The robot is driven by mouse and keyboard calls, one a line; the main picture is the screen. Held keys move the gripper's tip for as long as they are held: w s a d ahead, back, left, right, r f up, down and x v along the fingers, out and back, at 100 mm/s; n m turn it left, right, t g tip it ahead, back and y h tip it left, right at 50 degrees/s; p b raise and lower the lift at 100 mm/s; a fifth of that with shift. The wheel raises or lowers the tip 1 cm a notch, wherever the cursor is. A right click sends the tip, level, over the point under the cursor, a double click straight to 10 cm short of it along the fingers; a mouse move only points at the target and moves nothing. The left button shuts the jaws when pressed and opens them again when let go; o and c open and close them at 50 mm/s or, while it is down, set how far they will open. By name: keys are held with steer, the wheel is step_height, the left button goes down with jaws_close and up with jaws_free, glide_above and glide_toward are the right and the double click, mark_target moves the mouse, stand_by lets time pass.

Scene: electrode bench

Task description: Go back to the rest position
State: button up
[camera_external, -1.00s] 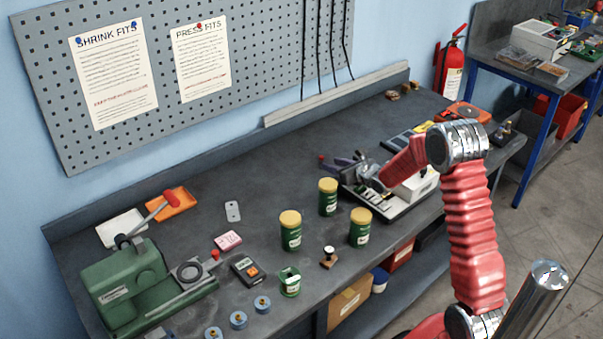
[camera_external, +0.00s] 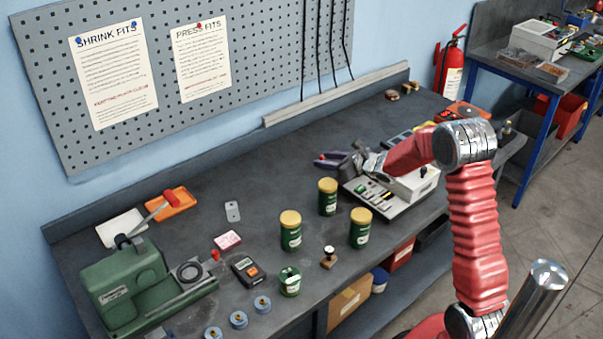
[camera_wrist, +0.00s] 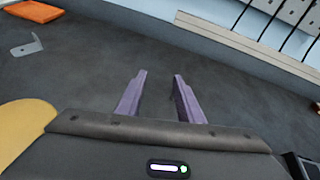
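My gripper (camera_wrist: 160,98) shows in the wrist view with its two purple fingers apart and nothing between them. Part of the gripper body is hidden behind my forearm and wrist in the external view.
Yellow-lidded green cans (camera_external: 327,197) stand mid-bench. A white unit with a tray (camera_external: 400,204) sits under my forearm. A green press (camera_external: 122,288) stands at the left. The bench top (camera_external: 270,195) behind the cans is clear. A pegboard (camera_external: 250,60) hangs at the back.

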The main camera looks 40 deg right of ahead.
steer(key=s+a+r+n+g+y, duration=0.3)
steer(key=s+a+r+n, duration=0.1)
steer(key=n, duration=0.3)
steer(key=s+d+r+n+g+h, duration=0.2)
steer(key=s+d+r+n, duration=0.1)
steer(key=s, duration=0.3)
steer(key=s+d+r+n+g+h, duration=0.3)
steer(key=s+n, duration=0.1)
steer(key=s, duration=0.2)
steer(key=s+a+r+n, duration=0.4)
steer(key=s+a+n, duration=0.5)
steer(key=s+a, duration=0.4)
steer(key=s+a+f+n, duration=0.1)
steer(key=s+a+n, duration=0.3)
steer(key=s, duration=0.3)
steer(key=s+a+f+n, duration=0.2)
steer(key=s+a+n, duration=0.1)
steer(key=s+n, duration=0.3)
steer(key=shift+s+a+f+y, duration=0.3)
steer(key=shift+s+a, duration=0.05)
steer(key=shift+s, duration=0.15)
